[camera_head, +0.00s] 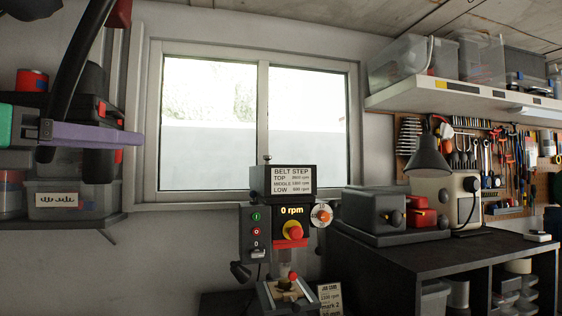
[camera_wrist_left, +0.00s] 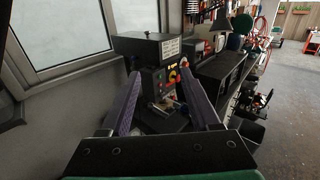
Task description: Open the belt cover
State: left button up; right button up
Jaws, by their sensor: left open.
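The belt cover (camera_head: 262,181) is the dark box on top of the drill press, with a white "BELT STEP" label (camera_head: 292,179) on its front and a small knob (camera_head: 267,158) above it. It looks closed. In the left wrist view the cover (camera_wrist_left: 140,46) lies ahead, beyond the fingertips. My left gripper (camera_head: 140,136) is at the upper left of the head view, well left of and above the cover, with a purple finger showing. In the left wrist view its two purple fingers (camera_wrist_left: 158,73) are spread apart with nothing between them. My right gripper is not in view.
Below the cover, the drill press has a "0 rpm" display (camera_head: 292,211), a red and yellow button (camera_head: 293,231) and a switch box (camera_head: 255,233). A window (camera_head: 262,120) is behind. A dark workbench (camera_head: 430,253) stands to the right, and shelf bins (camera_head: 72,199) are at left.

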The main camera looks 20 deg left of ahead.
aim_at(268, 180)
jog(key=i, duration=1)
